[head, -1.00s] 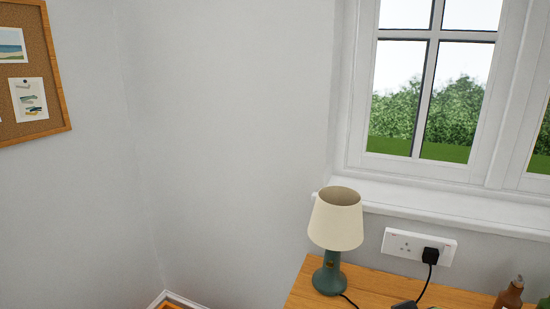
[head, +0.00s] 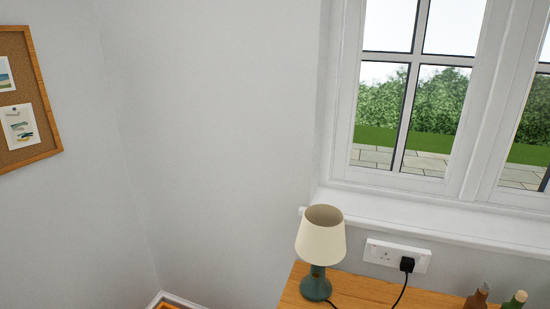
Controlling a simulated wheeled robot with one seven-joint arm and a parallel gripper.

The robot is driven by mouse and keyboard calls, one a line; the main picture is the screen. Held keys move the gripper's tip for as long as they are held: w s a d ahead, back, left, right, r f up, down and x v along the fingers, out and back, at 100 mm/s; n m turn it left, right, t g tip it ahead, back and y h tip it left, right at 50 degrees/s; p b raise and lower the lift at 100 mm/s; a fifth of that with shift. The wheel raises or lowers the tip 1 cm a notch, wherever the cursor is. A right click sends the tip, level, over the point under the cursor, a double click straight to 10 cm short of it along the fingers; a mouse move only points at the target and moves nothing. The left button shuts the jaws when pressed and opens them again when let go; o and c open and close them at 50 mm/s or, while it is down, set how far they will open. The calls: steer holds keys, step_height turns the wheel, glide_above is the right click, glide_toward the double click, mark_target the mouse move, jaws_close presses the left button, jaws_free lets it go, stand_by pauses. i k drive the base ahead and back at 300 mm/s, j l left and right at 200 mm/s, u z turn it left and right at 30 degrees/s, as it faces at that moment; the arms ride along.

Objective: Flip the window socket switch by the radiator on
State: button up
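A white double wall socket (head: 397,255) is on the wall below the window sill, above a wooden tabletop. A black plug (head: 407,264) with a hanging black cable is in its right half; the left half is empty. The switches on it are too small to tell on from off. No radiator shows in the head view. My gripper is not in view.
A lamp with a cream shade (head: 321,235) and green base stands on the wooden table (head: 362,292), left of the socket. Brown and green bottles (head: 514,300) stand at the lower right. The window sill (head: 420,220) juts out above the socket. A cork board (head: 35,112) hangs on the left wall.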

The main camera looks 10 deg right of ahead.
mark_target(422, 259)
steer(key=z, duration=1.15)
steer(key=l+u, duration=0.2)
steer(key=u, duration=0.2)
steer(key=l+u, duration=0.2)
steer(key=u, duration=0.15)
steer(key=l+u, duration=0.2)
steer(key=u, duration=0.2)
steer(key=k+j, duration=0.05)
